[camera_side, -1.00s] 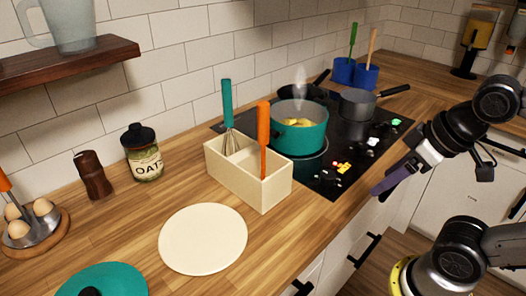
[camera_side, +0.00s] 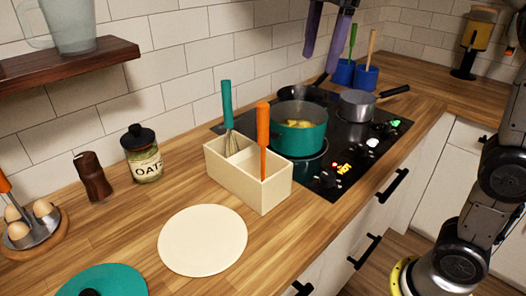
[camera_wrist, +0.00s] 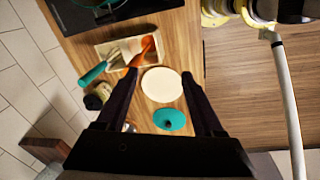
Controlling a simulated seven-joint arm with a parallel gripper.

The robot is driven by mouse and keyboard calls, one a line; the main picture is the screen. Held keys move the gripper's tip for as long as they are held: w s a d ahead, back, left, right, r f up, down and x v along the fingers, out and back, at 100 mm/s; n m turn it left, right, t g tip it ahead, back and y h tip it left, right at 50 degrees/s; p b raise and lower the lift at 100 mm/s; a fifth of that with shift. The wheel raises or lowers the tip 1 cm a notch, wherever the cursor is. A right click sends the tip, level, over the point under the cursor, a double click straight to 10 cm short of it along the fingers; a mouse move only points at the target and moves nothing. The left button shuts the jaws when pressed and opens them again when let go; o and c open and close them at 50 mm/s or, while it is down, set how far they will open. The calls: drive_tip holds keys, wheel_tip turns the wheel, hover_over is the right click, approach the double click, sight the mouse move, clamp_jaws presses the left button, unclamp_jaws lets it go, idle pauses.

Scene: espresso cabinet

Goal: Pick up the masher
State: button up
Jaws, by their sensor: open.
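An orange-handled tool (camera_side: 263,140) stands upright in the right part of a cream box (camera_side: 235,186); its head is hidden by the box wall, so I cannot confirm it is the masher. Its orange handle also shows in the wrist view (camera_wrist: 148,44). A teal-handled wire whisk (camera_side: 227,105) stands in the box's left part. My gripper (camera_side: 320,62) is open and empty, high above the back of the stove, up and right of the box in the side view. In the wrist view, my gripper's fingers (camera_wrist: 160,76) are spread wide.
A teal pot (camera_side: 300,138) with food stands on the black stove (camera_side: 330,187), right of the box. A cream plate (camera_side: 203,240) and a teal lid (camera_side: 118,280) lie in front. An oats jar (camera_side: 143,158) and a brown mill (camera_side: 93,178) stand left.

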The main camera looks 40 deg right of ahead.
drive_tip(key=n+g, duration=0.1)
hover_over(263, 132)
drive_tip(key=d, duration=0.3)
wheel_tip(263, 132, down, 3)
drive_tip(key=f, duration=0.1)
drive_tip(key=w+a+f, duration=0.1)
drive_tip(key=f, duration=0.1)
drive_tip(key=shift+w+a+g, duration=0.15)
drive_tip(key=shift+a+g, duration=0.05)
drive_tip(key=shift+g, duration=0.1)
wheel_tip(263, 132, down, 8)
drive_tip(key=shift+f, duration=0.1)
drive_tip(key=shift+a+f, duration=0.2)
drive_tip(key=shift+f, duration=1.1)
drive_tip(key=shift+a+f, duration=0.15)
drive_tip(key=shift+f, duration=1.15)
clamp_jaws()
